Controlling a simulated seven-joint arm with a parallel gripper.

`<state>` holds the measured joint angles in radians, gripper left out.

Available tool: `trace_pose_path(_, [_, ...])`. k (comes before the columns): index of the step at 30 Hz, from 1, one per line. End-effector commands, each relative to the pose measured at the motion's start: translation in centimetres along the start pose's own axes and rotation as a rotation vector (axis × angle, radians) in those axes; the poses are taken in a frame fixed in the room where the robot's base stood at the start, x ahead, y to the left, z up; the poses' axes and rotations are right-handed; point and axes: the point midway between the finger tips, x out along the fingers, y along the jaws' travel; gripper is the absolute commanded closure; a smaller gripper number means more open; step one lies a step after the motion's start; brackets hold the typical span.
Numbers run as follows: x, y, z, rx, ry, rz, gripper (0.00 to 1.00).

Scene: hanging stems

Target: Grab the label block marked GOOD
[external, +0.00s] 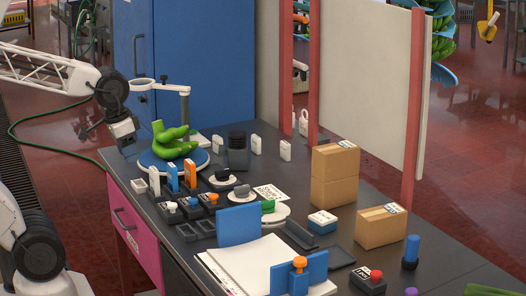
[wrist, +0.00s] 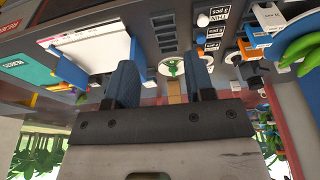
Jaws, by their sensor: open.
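My gripper (external: 122,130) hangs at the left end of the dark table, left of the green bananas, apart from everything. In the wrist view its two blue fingers are spread with empty space between them (wrist: 160,64). In the wrist view a white block with small print (wrist: 268,16) and an orange block (wrist: 254,50) show at the upper right. I cannot read GOOD on any block.
Green bananas (external: 170,138) sit on a blue round stand (external: 148,160) beside a post with a ring. Black trays with knobs (external: 182,213), an open notebook (external: 240,262), and cardboard boxes (external: 334,190) crowd the table.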

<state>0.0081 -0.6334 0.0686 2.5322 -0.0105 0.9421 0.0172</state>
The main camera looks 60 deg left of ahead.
Motion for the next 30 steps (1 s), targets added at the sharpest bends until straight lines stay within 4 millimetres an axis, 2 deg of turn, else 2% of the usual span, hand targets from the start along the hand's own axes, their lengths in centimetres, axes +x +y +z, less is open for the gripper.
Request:
trace_pose_path(8, [-0.4,0.0,-0.1,0.0,0.001,0.0,0.51])
trace_pose_path(18, [-5.1,0.0,-1.4,0.003,-0.001,-0.003,0.51])
trace_pose_path(25, [-5.3,-1.2,-3.7,0.066,-0.017,-0.049,0.51])
trace_pose_path(30, [-5.7,-2.5,-6.5,0.139,-0.037,-0.102,0.51])
